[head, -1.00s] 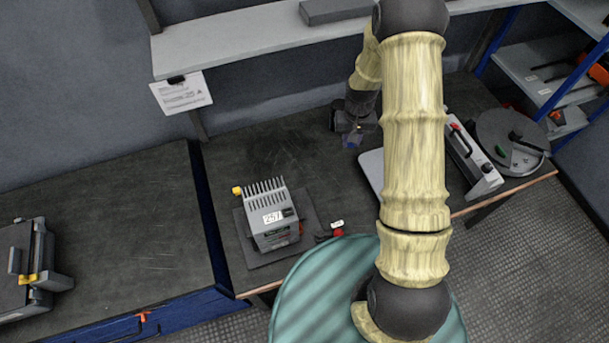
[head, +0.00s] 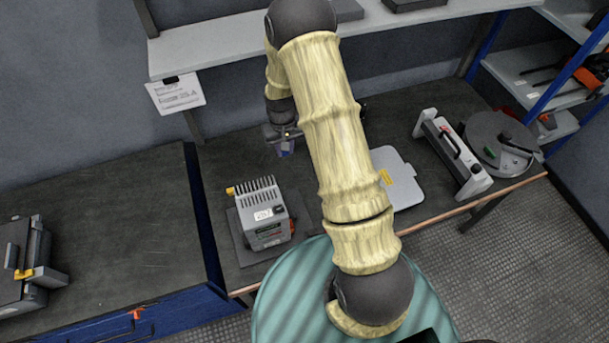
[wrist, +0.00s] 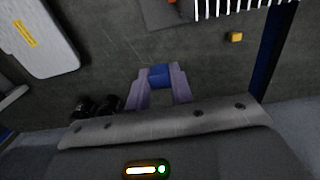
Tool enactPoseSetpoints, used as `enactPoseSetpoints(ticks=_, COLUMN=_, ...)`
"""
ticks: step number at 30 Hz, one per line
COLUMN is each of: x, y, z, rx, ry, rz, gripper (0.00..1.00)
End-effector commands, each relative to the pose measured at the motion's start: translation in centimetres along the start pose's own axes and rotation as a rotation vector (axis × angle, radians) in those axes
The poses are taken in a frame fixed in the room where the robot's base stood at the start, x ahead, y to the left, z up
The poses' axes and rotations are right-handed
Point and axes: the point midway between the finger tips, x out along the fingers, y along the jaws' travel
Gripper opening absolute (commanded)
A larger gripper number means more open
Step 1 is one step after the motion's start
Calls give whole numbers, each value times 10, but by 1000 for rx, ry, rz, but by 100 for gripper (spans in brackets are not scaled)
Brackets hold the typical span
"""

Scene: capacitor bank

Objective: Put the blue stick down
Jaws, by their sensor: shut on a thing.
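The blue stick shows in the wrist view as a short blue block (wrist: 159,76) between the fingertips. My gripper (wrist: 160,80) is shut on it. In the head view my gripper (head: 283,134) hangs over the back of the dark workbench (head: 230,150), behind the grey finned unit.
A light grey plate (head: 402,192) lies right of my arm, with a grey frame (head: 455,158) and round dark disc (head: 500,138) beyond. A shelf (head: 215,48) overhangs the back.

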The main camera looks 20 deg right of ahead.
Motion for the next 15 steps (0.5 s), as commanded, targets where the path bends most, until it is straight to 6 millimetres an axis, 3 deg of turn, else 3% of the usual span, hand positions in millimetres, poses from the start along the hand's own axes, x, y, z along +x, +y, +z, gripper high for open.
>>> enactPoseSetpoints(ticks=15, x=8, y=6, z=-2, rx=3, ry=0, rz=1, gripper=0)
